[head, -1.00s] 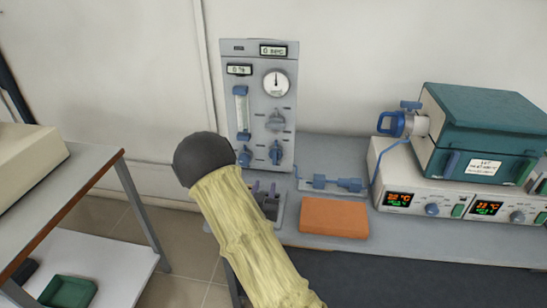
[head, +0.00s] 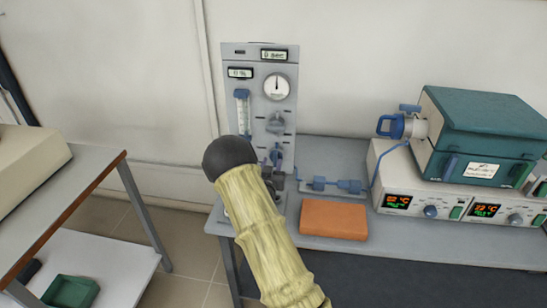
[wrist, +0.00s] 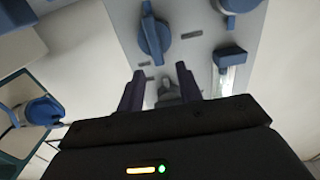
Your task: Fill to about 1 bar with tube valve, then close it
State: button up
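The grey gas panel (head: 230,80) stands upright at the back of the bench. It has a round gauge (head: 277,87) with its needle pointing roughly up, a flow tube (head: 243,112) and several knobs. My gripper (wrist: 160,88) is open in the wrist view, its dark purple fingers reaching toward a grey knob (wrist: 172,92) that shows between them; contact cannot be told. A blue valve knob (wrist: 155,40) sits just beyond the fingers. In the head view my arm partly hides the lower knobs. Which knob is the tube valve cannot be read.
An orange block (head: 334,219) lies on the bench right of my arm. A blue fitting (head: 337,186) with tubing leads to the teal furnace (head: 485,120) on its controllers. A side table (head: 75,190) stands at left.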

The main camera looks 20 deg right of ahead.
aim_at(275, 155)
jog(key=shift+x, duration=2)
jog(key=shift+d, duration=0.15)
grip_shut()
